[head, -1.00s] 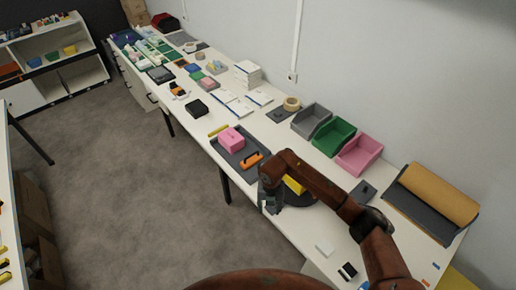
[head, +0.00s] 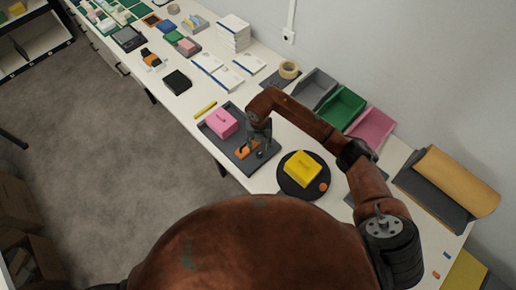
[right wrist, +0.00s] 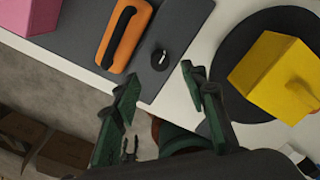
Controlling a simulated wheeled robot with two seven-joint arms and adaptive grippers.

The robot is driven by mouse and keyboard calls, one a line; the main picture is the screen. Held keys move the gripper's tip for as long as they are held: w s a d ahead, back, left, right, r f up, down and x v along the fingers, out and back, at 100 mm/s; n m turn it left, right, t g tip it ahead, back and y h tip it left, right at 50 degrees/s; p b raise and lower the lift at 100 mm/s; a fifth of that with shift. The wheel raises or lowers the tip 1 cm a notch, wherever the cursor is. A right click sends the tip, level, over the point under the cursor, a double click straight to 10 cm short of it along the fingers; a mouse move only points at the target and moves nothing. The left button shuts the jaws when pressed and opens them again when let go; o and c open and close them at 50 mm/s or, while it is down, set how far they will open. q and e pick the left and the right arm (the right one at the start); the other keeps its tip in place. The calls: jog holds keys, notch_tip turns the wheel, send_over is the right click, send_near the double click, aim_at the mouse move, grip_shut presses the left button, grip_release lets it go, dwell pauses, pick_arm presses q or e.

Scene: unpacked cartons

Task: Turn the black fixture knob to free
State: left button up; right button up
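The black fixture knob (right wrist: 159,58) is a small round dark knob with a pale mark, on the dark grey board (right wrist: 187,28) beside an orange handle-like piece (right wrist: 126,35). In the head view the knob (head: 260,154) shows small near the board's right corner. My right gripper (head: 259,136) is over that end of the board, close to the knob. In the right wrist view the two green fingers of my right gripper (right wrist: 160,79) are spread apart with nothing between them, and the knob lies just beyond the tips, apparently untouched. My left gripper is not in view.
A pink box (head: 221,123) stands on the board's other end. A yellow box (head: 302,168) sits on a round black plate (head: 289,187) to the right. Grey, green (head: 341,107) and pink bins line the wall. A yellow bar (head: 205,109) lies left of the board.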

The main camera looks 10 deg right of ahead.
aim_at(259, 155)
jog(key=shift+s+f, duration=0.1)
jog(key=shift+f, duration=3.1)
jog(key=shift+c, duration=0.5)
grip_shut()
